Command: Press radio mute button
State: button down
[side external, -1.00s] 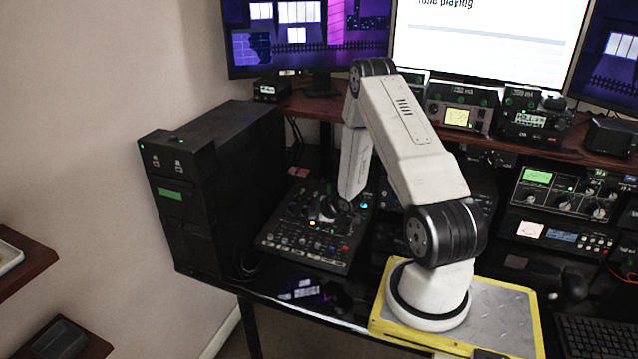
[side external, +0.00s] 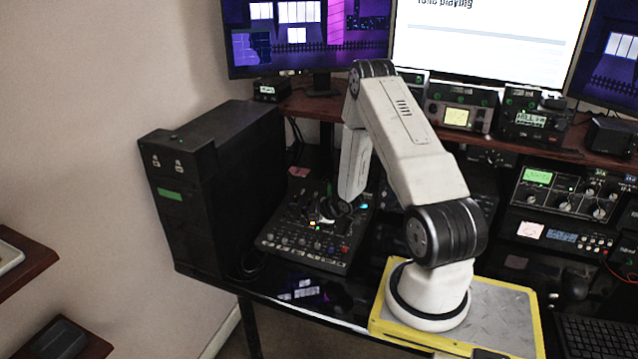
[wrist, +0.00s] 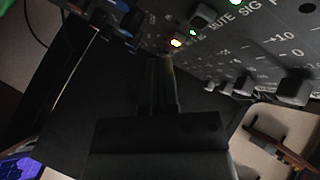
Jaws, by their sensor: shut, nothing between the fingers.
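The radio panel is a dark mixer-like unit (side external: 300,245) on the desk, with rows of knobs and small lit buttons. In the wrist view its face shows "MUTE" and "SIG" lettering. A grey square button (wrist: 203,16) sits beside the word MUTE, with a small green light (wrist: 194,32) close to it. A yellow-red lit spot (wrist: 176,42) is nearer my fingertips. My gripper (wrist: 161,66) is shut and empty, its dark fingers pointing at the panel close to that lit spot. Contact cannot be told. In the side view my gripper (side external: 326,214) is small and dark over the panel.
A black computer tower (side external: 215,185) stands left of the panel. A wooden shelf with radios (side external: 460,110) and monitors is behind. More radio units (side external: 565,200) and a keyboard (side external: 598,336) are at the right. Grey knobs (wrist: 292,90) protrude at the right of the wrist view.

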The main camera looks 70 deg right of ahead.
aim_at(314, 228)
jog(key=shift+d+f, duration=0.1)
jog(key=shift+f, duration=0.55)
dwell(0.9)
jog(key=shift+r, duration=0.8)
jog(key=shift+r, duration=0.1)
jog(key=shift+a+r, duration=0.2)
jog(key=shift+r, duration=1.25)
jog(key=shift+a+r, duration=0.2)
jog(key=shift+r, duration=1.25)
